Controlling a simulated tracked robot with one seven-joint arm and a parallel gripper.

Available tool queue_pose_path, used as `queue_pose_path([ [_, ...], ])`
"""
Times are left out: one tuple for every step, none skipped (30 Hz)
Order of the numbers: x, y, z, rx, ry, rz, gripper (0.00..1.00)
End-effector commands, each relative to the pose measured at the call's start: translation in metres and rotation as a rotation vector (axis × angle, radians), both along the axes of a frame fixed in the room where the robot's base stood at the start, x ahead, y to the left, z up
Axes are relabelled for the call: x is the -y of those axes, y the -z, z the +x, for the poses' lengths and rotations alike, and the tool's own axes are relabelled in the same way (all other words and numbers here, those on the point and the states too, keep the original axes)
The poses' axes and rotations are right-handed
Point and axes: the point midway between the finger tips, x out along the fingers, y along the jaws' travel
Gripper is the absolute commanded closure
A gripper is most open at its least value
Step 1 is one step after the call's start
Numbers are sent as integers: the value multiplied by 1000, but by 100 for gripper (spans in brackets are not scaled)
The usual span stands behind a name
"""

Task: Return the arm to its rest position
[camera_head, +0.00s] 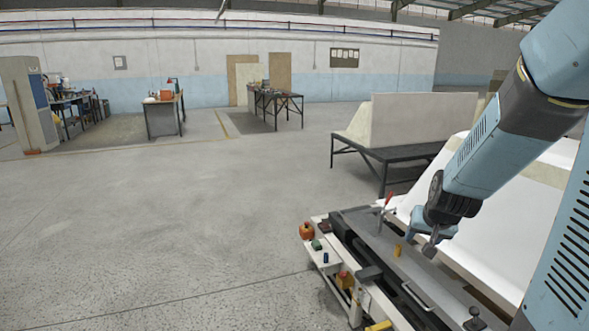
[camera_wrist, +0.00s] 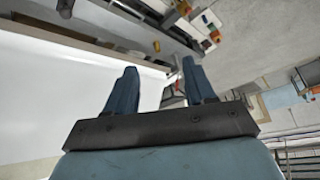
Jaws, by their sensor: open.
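My light-blue arm (camera_head: 480,165) comes in from the upper right in the head view and bends down towards the left. My gripper (camera_head: 425,240) hangs at its end, in front of a white bathtub shell (camera_head: 500,235) and over the grey top of a workbench. In the wrist view, the two dark-blue fingers of my gripper (camera_wrist: 160,85) stand well apart. Nothing is held between them. The white shell surface (camera_wrist: 60,90) fills the left of the wrist view.
The workbench (camera_head: 375,232) carries a red-handled tool (camera_head: 387,200), a yellow piece (camera_head: 397,251) and an orange item (camera_head: 307,230). A second shell (camera_head: 425,118) rests on a dark table (camera_head: 385,152) behind. Open concrete floor (camera_head: 170,220) lies to the left.

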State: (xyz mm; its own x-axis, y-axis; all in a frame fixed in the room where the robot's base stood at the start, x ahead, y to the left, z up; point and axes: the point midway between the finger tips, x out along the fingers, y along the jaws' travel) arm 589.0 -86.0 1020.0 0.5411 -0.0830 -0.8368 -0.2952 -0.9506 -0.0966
Motion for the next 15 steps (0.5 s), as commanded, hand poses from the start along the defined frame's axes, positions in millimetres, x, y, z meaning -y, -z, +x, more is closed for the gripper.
queue_pose_path([
  [-7, -14, -6, 5, -20, 3, 46],
  [-11, -21, -10, 3, -33, 6, 46],
  [-17, -29, -16, 0, -49, 9, 46],
  [-21, -36, -21, -2, -60, 10, 46],
  [-25, -42, -26, -6, -74, 11, 46],
  [-30, -50, -33, -8, -90, 11, 46],
  [-34, -56, -38, -11, -103, 11, 46],
  [-38, -62, -44, -13, -114, 11, 46],
  [-42, -70, -51, -17, -129, 10, 46],
  [-46, -75, -57, -20, -140, 8, 46],
  [-49, -81, -63, -23, -151, 7, 46],
  [-53, -88, -72, -26, -166, 3, 46],
  [-56, -93, -78, -30, -176, 0, 46],
  [-59, -98, -85, -34, -187, -2, 46],
  [-62, -105, -94, -39, -200, -7, 46],
])
